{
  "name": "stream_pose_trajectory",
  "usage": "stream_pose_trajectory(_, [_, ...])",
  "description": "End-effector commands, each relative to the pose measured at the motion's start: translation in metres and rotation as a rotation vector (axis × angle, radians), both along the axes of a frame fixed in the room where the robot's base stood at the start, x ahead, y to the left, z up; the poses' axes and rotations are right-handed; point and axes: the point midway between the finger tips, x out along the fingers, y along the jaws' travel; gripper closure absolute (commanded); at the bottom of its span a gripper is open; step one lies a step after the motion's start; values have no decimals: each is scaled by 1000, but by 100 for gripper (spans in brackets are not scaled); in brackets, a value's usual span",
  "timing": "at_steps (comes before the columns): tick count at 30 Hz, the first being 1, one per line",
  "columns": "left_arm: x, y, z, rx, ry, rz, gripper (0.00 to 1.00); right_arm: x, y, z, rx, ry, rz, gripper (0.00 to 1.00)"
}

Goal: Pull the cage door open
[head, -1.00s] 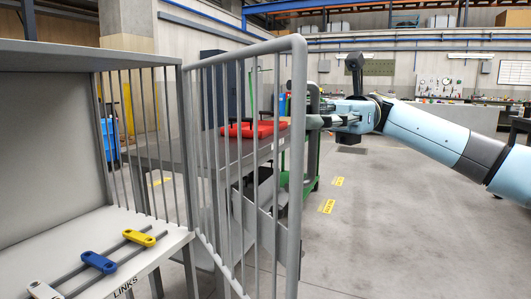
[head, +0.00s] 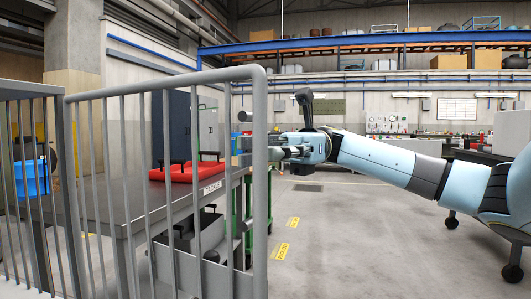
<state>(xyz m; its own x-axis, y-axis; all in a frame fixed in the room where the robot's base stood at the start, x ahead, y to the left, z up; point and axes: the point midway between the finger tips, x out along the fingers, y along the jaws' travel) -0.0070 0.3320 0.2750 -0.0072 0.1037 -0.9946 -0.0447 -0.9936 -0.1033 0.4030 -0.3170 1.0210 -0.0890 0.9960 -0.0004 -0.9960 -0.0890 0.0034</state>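The cage door (head: 258,95) is a grey frame with vertical bars. It stands swung out from the cage post (head: 70,170) at the left, across the left half of the head view. My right gripper (head: 262,153) is at the door's free edge, at about mid-height. Its fingers reach left to the edge upright, which partly hides them. My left gripper is not in view.
A blue bin (head: 30,178) is at far left. The floor right of the door (head: 360,245) is clear, with yellow markings.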

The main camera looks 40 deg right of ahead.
Motion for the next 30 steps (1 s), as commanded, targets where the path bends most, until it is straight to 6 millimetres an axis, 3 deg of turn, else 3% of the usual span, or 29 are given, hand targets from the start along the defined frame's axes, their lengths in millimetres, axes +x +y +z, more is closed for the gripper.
stream_pose_trajectory(3, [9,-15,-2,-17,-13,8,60,0,-1,0,0,0,-1,64])
stream_pose_trajectory(8, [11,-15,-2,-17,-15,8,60,2,-18,0,-1,0,-3,64])
stream_pose_trajectory(21, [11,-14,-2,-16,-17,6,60,9,-106,0,2,-2,-6,64])
stream_pose_trajectory(30, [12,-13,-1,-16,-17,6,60,9,-119,-1,0,1,-3,64])
